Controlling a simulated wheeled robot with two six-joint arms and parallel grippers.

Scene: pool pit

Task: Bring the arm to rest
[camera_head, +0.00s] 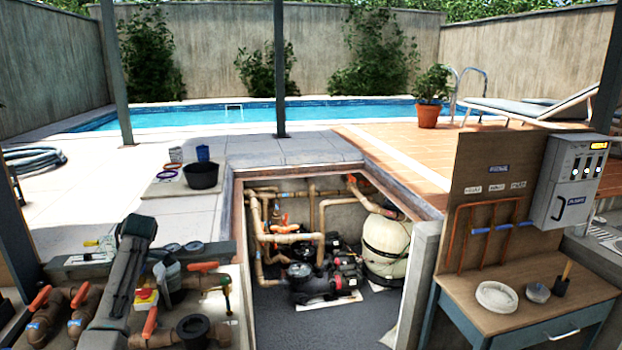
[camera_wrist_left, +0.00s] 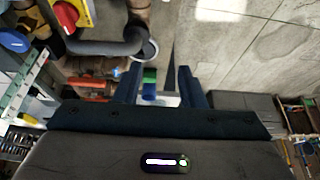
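My left arm (camera_head: 130,265) comes up from the bottom left in the head view, over the pipe bench. In the left wrist view my left gripper (camera_wrist_left: 160,72) shows two dark fingers standing apart, with nothing held between them. Behind the gap are small green and blue items, and it is hard to tell what they are. In the head view the left fingers cannot be made out clearly against the bench. My right arm and right gripper are not in view.
Orange-handled valves (camera_head: 40,298) and brown pipes crowd the left bench. A sunken pit holds a pump (camera_head: 310,283) and a cream filter tank (camera_head: 386,250). A wooden table (camera_head: 540,312) with a white dish (camera_head: 497,297) stands right. A black bucket (camera_head: 202,176) sits on the paving.

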